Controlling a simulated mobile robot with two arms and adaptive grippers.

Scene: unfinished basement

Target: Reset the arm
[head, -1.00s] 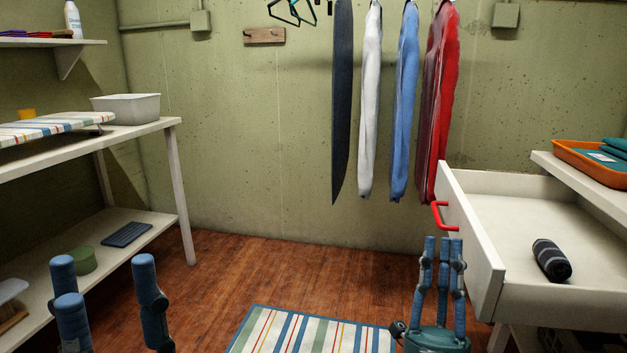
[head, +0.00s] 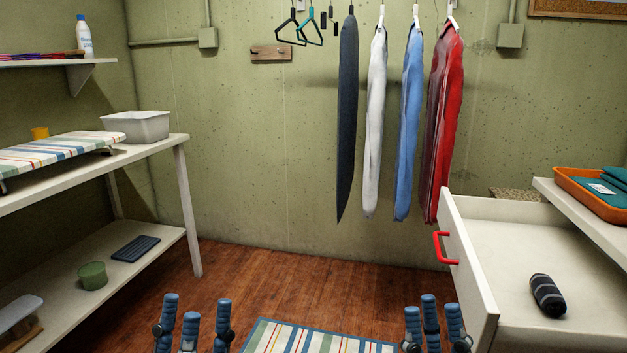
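My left gripper (head: 194,322) is at the bottom edge of the head view, left of the striped mat. Its blue fingers point up and stand apart, with nothing between them. My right gripper (head: 432,325) is at the bottom edge, right of the mat and left of the open drawer. Its blue fingers point up, fairly close together, and no object shows between them. The palms of both grippers are cut off by the frame's lower edge.
The white drawer (head: 477,262) with a red handle (head: 442,247) stands open at right, holding a dark rolled cloth (head: 547,295). A white shelf table (head: 187,210) is at left. A striped mat (head: 318,338) lies between the grippers. Garments (head: 411,120) hang ahead. The middle floor is clear.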

